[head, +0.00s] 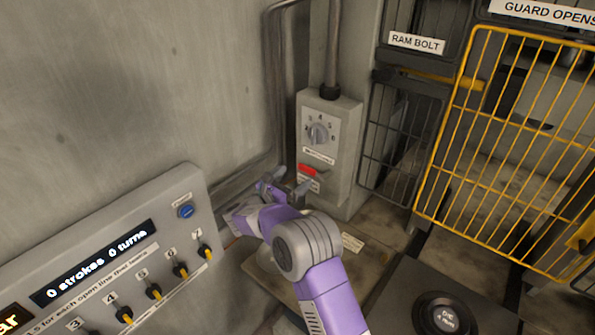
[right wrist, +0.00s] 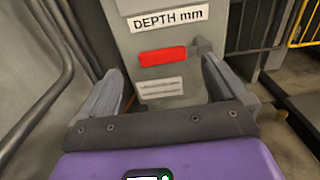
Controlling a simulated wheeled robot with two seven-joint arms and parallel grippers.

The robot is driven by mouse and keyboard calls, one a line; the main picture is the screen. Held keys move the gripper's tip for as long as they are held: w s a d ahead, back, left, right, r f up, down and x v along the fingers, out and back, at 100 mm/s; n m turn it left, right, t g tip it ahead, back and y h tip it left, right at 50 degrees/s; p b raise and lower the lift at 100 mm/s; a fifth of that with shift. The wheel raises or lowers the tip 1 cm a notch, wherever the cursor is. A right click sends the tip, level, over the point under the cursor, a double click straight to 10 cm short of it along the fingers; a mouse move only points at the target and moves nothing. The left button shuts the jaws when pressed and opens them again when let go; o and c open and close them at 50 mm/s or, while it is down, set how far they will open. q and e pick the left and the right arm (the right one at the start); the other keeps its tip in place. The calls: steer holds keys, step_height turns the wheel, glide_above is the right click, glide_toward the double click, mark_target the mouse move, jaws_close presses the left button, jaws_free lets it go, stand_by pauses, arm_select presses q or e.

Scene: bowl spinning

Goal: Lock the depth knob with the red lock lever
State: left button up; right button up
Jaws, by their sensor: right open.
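The depth knob (head: 318,134) is a round grey dial with numbers around it, on the front of a grey box (head: 345,115) against the back wall. Below it, the red lock lever (head: 307,169) lies roughly level. In the right wrist view the lever (right wrist: 163,56) sits under a "DEPTH mm" label, with a grey pivot at its right end. My right gripper (head: 284,189) is open and empty, just below and in front of the lever. Its two fingers (right wrist: 160,88) show on either side, short of the lever and apart from it. My left gripper is not in view.
A console (head: 110,255) with a display, a blue button and several yellow-tipped switches stands at the lower left. A yellow wire guard (head: 515,150) and a dark mesh panel (head: 393,140) flank the box on the right. Pipes (head: 281,90) run down the wall left of the box.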

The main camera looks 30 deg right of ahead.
mark_target(306, 168)
steer(key=x, duration=0.6)
steer(key=shift+d+r+p, duration=0.25)
steer(key=shift+p, duration=0.15)
steer(key=shift+w+d, duration=0.25)
steer(key=shift+d, duration=0.15)
steer(key=shift+c, duration=0.2)
steer(key=c, duration=1.4)
